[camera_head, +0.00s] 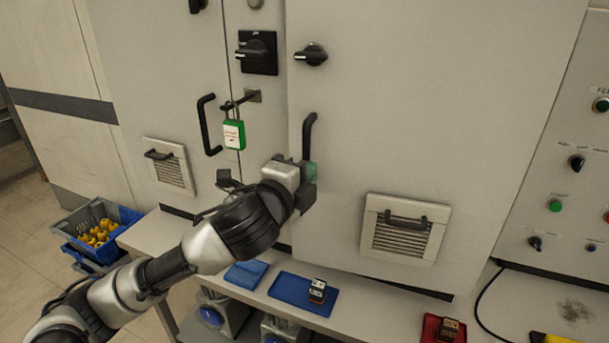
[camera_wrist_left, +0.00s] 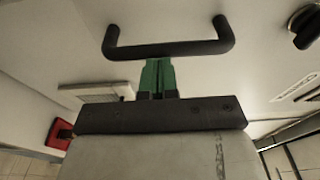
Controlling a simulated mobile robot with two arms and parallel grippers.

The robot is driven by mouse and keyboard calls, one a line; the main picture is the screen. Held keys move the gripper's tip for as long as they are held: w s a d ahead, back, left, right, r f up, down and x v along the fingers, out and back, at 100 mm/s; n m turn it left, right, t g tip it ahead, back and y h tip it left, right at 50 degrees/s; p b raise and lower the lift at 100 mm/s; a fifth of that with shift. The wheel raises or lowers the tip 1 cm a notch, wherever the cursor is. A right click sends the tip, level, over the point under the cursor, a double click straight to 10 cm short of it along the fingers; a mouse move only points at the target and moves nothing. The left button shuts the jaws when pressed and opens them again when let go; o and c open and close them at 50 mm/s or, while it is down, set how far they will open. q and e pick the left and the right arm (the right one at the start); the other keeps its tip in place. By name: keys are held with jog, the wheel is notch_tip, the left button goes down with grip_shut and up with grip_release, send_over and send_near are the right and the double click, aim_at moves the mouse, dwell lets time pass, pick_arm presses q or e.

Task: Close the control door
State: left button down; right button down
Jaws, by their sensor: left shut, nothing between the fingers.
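The large grey cabinet door (camera_head: 400,120) fills the middle of the head view. Whether it stands slightly ajar is hard to tell. Its black bar handle (camera_head: 309,132) is near its left edge. My left gripper (camera_head: 310,172) is at the lower part of this handle. In the left wrist view the green fingers (camera_wrist_left: 157,66) are shut together with nothing between them. Their tips are right at the black handle bar (camera_wrist_left: 168,49); whether they touch it cannot be told. My right gripper is not in view.
A narrower door on the left has a black handle (camera_head: 207,125); a green padlock (camera_head: 234,135) hangs from the latch beside it. A vent (camera_head: 434,250) is low on the large door. Below, a ledge holds a blue tray (camera_head: 290,288) and a red tray (camera_head: 431,327).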

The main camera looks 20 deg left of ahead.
aim_at(306, 157)
pick_arm(q)
jog(key=shift+w, duration=0.15)
jog(key=w, duration=0.1)
jog(key=w+p, duration=0.1)
jog(key=w, duration=0.1)
jog(key=shift+w+a+r, duration=0.1)
jog(key=shift+w+a, duration=0.15)
jog(key=shift+a, duration=0.15)
jog(key=shift+w+a, duration=0.2)
jog(key=shift+s+r, duration=0.1)
jog(key=shift+r, duration=0.1)
